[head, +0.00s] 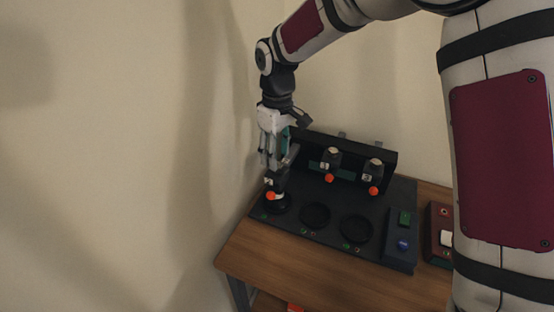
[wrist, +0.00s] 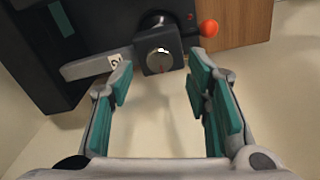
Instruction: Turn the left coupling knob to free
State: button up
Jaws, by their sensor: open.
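My gripper (head: 276,165) points down over the leftmost dark unit (head: 280,184), which stands at the left round seat of the black panel. This unit has a number 2 tag and an orange ball knob (head: 270,195). In the wrist view my gripper (wrist: 158,68) is open, with its teal pads apart on either side of the unit's dark block with a round silver face (wrist: 160,61). A grey lever (wrist: 90,68) with the tag sticks out left. The orange knob (wrist: 208,28) sticks out right, beyond the right finger. I cannot tell whether the fingers touch anything.
Two similar dark units with orange balls, a middle one (head: 331,160) and a right one (head: 374,172), sit at the rack behind. Two round recesses (head: 315,215) (head: 356,228) are empty. A box with green and blue buttons (head: 402,232) stands at right. A wall is close on the left.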

notch_tip(320, 180, up, 9)
dwell(0.3)
jog(key=s+d+r+m+t, duration=0.1)
jog(key=s+d+r+m, duration=0.2)
jog(key=s+d+r, duration=0.3)
jog(key=s+d+r+m+t, duration=0.15)
jog(key=s+d+r, duration=0.25)
jog(key=s+d, duration=0.4)
jog(key=s+d+f+m+t, duration=0.1)
jog(key=s+d+m, duration=0.2)
jog(key=s, duration=0.5)
jog(key=s+d+f+m, duration=0.1)
jog(key=s+d+m, duration=0.2)
jog(key=s, duration=0.6)
jog(key=shift+d+f+t+p, duration=0.2)
jog(key=shift+f+t+p, duration=0.15)
jog(key=shift+f+p, duration=0.1)
